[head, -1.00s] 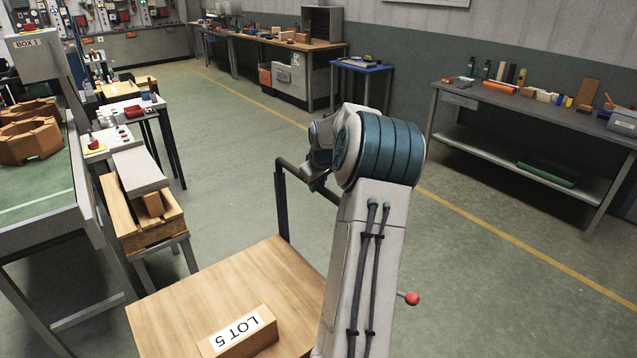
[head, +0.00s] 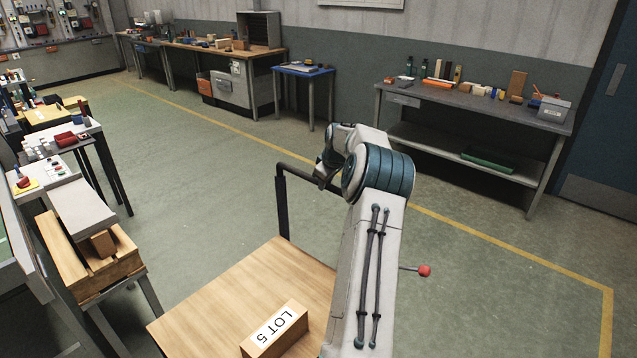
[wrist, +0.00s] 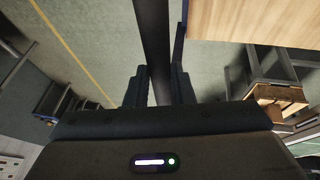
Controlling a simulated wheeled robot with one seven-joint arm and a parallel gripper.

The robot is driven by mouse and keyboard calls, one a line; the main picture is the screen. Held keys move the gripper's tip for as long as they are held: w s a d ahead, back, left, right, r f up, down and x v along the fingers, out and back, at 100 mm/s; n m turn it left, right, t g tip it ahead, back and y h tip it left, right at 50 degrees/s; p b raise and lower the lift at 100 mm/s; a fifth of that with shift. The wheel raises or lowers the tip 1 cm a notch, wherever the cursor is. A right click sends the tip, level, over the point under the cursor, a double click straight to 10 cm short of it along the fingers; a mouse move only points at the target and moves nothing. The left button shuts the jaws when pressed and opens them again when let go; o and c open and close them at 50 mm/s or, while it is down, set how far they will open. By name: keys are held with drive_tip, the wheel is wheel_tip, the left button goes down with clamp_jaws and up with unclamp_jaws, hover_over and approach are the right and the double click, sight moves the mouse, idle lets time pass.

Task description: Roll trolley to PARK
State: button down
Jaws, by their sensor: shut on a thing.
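The trolley has a flat light-wood deck (head: 215,318) and a dark bar handle (head: 283,212) rising at its far edge. A wooden block labelled LOT 5 (head: 275,330) lies on the deck. My gripper (head: 322,182) is at the handle's top bar, partly hidden behind my arm in the head view. In the wrist view my gripper's dark fingers (wrist: 161,84) are shut on the handle bar (wrist: 153,40), with the deck (wrist: 250,22) beside it. The trolley's wheels are hidden. No PARK label is readable in these frames.
A yellow floor line (head: 480,238) runs past the trolley and turns a corner at lower right. A grey bench (head: 470,110) and a blue door stand beyond it. A wooden crate (head: 90,262) and small tables stand left. Open green floor (head: 200,180) lies ahead.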

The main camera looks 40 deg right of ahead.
drive_tip(key=shift+d+r, duration=0.15)
drive_tip(key=shift+d, duration=0.1)
drive_tip(key=c, duration=1.7)
unclamp_jaws()
drive_tip(key=o, duration=0.4)
drive_tip(key=shift+d, duration=0.15)
drive_tip(key=shift+o, duration=0.2)
drive_tip(key=shift+d, duration=0.1)
drive_tip(key=shift+a, duration=0.25)
drive_tip(key=b+v, duration=0.3)
drive_tip(key=v, duration=1)
drive_tip(key=shift+s+r, duration=0.15)
drive_tip(key=shift+r, duration=0.15)
drive_tip(key=shift+d, duration=0.1)
